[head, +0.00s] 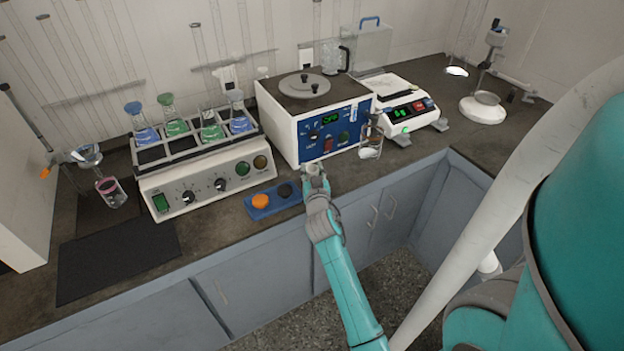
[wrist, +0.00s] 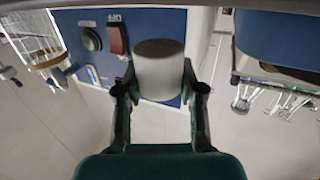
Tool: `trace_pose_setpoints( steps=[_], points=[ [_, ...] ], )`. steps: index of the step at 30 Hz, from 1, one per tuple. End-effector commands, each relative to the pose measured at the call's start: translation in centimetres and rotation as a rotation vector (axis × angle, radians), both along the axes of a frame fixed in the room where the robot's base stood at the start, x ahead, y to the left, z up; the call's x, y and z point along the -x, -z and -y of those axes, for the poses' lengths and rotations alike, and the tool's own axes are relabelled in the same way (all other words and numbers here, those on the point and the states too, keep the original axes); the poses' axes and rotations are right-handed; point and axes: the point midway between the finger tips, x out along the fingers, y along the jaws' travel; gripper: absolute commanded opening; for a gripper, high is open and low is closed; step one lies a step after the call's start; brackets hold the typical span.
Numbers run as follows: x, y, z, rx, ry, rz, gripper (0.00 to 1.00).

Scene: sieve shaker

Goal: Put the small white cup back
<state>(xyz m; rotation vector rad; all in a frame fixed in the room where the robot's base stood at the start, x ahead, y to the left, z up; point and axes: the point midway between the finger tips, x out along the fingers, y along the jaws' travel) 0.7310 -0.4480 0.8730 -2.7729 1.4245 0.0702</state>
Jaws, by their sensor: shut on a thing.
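My gripper (head: 316,184) is in front of the white machine with the blue panel (head: 346,124), above the right end of the small blue tray. In the wrist view my gripper (wrist: 159,82) is shut on the small white cup (wrist: 158,62), with one finger on each side of it. The blue tray (head: 252,212) lies on the bench front and bears an orange round piece (head: 261,201) and a dark round piece (head: 285,190).
A flask rack on a white shaker (head: 222,181) stands to the left. A glass vessel (head: 371,144) stands right of my gripper, by a balance (head: 404,112). A dark mat (head: 118,260) lies at the left front. The bench between tray and mat is clear.

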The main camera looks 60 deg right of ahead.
Motion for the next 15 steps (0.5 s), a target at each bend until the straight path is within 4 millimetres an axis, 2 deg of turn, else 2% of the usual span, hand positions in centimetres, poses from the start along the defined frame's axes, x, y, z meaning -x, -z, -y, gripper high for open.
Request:
trace_pose_setpoints(
  steps=[7,15],
  points=[
    [0.0,3.2,0.0,-0.002,0.000,-0.003,0.15],
    [0.0,3.6,-0.1,-0.001,-0.002,0.000,0.15]
  ],
)
